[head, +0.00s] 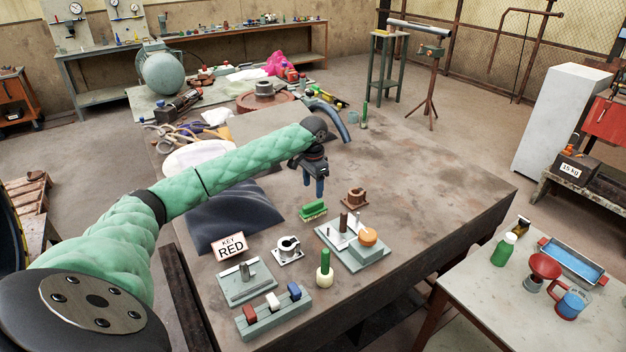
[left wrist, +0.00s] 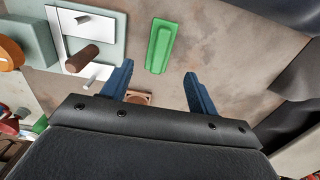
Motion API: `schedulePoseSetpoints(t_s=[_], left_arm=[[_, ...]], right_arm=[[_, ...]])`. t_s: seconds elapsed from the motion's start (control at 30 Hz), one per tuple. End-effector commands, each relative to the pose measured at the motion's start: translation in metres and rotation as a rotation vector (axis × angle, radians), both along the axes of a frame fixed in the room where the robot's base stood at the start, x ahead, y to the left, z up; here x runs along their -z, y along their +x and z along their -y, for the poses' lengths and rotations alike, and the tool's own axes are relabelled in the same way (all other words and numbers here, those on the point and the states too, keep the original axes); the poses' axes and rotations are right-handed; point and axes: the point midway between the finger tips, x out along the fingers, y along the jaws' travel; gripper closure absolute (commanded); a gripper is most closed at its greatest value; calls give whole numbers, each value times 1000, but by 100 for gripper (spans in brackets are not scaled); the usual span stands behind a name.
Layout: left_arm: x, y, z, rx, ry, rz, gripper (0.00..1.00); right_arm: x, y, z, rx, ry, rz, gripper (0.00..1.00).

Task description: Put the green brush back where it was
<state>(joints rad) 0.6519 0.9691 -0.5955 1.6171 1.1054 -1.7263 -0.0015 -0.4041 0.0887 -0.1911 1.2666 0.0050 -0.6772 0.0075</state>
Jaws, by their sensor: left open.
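The green brush (head: 313,209) lies on the large brown worktable (head: 430,165), bristle side down, near the table's middle. It also shows in the left wrist view (left wrist: 161,46), lying just beyond the fingertips. My left gripper (head: 314,192) points down above the table, a little behind the brush in the head view. Its two blue fingers (left wrist: 157,74) are apart with nothing between them, and they do not touch the brush. My right gripper is not in the head view.
To the brush's right stand a grey fixture plate (head: 352,250) with posts and a brown collar (head: 354,197). The table's right side is clear.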

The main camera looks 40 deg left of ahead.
Motion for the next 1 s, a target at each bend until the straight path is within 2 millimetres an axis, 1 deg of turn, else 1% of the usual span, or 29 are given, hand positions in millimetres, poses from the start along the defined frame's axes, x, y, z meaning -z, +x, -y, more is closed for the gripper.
schedulePoseSetpoints(t_s=[0.1,0.2,0.33,0.5,0.9,1.0], left_arm=[[-18,0,0,0,0,1,41],[-29,0,0,0,0,1,41],[-39,0,0,0,0,0,41],[-42,0,0,0,0,0,41],[-42,0,0,0,-1,-1,41],[-42,0,0,-2,-4,1,41]], right_arm=[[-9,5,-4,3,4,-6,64],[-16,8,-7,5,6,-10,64],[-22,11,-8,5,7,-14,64],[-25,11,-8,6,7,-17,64],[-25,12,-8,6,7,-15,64],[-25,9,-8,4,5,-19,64]])
